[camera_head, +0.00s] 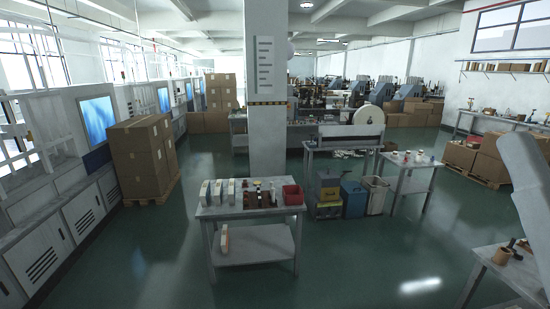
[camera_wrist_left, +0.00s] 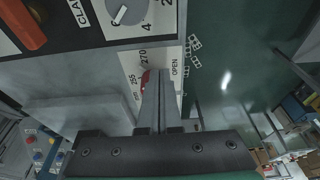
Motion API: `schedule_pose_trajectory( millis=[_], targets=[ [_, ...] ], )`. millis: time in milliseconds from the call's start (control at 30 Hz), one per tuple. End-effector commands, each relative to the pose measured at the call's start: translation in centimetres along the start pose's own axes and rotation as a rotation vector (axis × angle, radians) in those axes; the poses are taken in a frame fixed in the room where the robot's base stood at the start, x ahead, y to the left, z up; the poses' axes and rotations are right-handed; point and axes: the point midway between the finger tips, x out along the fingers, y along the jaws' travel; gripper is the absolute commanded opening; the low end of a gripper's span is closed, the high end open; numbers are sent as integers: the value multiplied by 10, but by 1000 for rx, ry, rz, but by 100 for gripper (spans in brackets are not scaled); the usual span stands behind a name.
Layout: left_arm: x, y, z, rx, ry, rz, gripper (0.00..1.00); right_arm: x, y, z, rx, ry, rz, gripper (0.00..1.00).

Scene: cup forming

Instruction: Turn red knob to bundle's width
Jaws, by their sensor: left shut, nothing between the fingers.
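A red knob (camera_wrist_left: 146,80) shows in the left wrist view as a small red patch, mostly hidden behind my fingers. It sits at a white scale plate (camera_wrist_left: 135,63) marked 270, 255 and OPEN. My left gripper (camera_wrist_left: 160,74) is shut and empty, its fingertips in front of the knob and plate. I cannot tell whether they touch the knob. I cannot make out a bundle in either view. My left gripper is not visible in the head view, and my right gripper is in neither view.
A grey dial (camera_wrist_left: 128,10) and an orange-red handle (camera_wrist_left: 22,24) are on the panel above the scale. Coloured buttons (camera_wrist_left: 38,156) are at lower left.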

Motion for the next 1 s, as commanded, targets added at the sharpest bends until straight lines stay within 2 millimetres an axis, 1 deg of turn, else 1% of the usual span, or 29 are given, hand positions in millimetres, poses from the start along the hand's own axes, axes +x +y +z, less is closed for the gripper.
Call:
schedule_pose_trajectory(
  millis=[567,1000],
  targets=[
    [0,4,-3,2,2,0,0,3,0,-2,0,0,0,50],
    [-1,17,-2,1,2,2,0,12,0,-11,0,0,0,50]
  ],
)
